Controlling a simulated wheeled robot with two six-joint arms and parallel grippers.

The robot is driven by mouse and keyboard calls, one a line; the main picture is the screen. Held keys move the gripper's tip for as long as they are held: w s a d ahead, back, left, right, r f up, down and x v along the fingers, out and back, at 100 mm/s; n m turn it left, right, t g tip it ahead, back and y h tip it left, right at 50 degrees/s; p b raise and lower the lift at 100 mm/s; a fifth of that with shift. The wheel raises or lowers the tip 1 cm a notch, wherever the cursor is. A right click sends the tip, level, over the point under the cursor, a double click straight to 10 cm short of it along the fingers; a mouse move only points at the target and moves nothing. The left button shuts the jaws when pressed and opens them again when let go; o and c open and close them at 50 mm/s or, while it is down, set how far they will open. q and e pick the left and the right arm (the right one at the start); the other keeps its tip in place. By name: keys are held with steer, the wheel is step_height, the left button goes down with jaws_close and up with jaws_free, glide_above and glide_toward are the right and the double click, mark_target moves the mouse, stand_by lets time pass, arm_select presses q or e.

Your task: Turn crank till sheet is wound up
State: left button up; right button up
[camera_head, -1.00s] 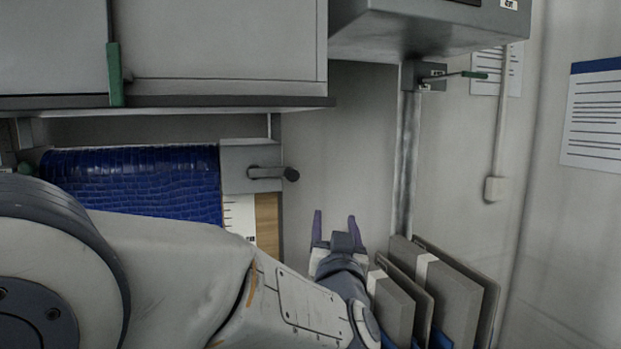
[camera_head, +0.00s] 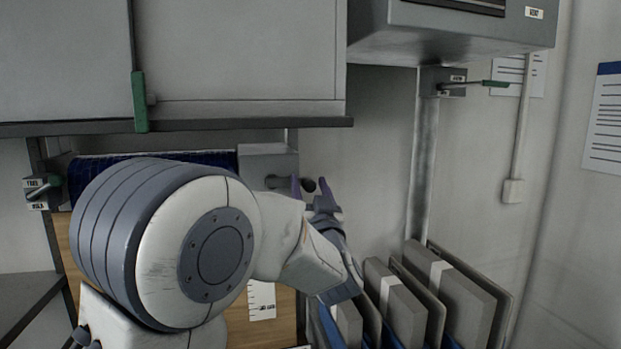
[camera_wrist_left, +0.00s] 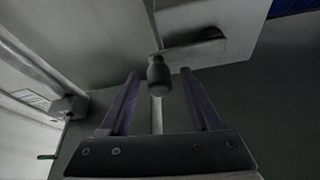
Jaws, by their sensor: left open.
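The crank (camera_head: 280,181) sticks out from the grey housing at the right end of the blue textured roll. Its dark knob (camera_head: 309,186) shows between the fingers of my left gripper (camera_head: 310,182). In the left wrist view the knob (camera_wrist_left: 158,76) and crank arm (camera_wrist_left: 192,47) are just ahead, with the knob centred between the spread fingertips (camera_wrist_left: 160,74). My left gripper is open, with gaps on both sides of the knob. The blue sheet on its roll (camera_head: 215,157) is mostly hidden behind my left arm. My right gripper is not in view.
A grey cabinet (camera_head: 240,55) overhangs the roll, with a green handle (camera_head: 139,102) on it. Grey panels (camera_head: 465,300) stand in a rack at lower right. A wooden board (camera_head: 240,330) is below the roll.

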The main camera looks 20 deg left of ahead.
arm_select(q)
steer(key=shift+w, duration=0.1)
jaws_close()
stand_by(1.4)
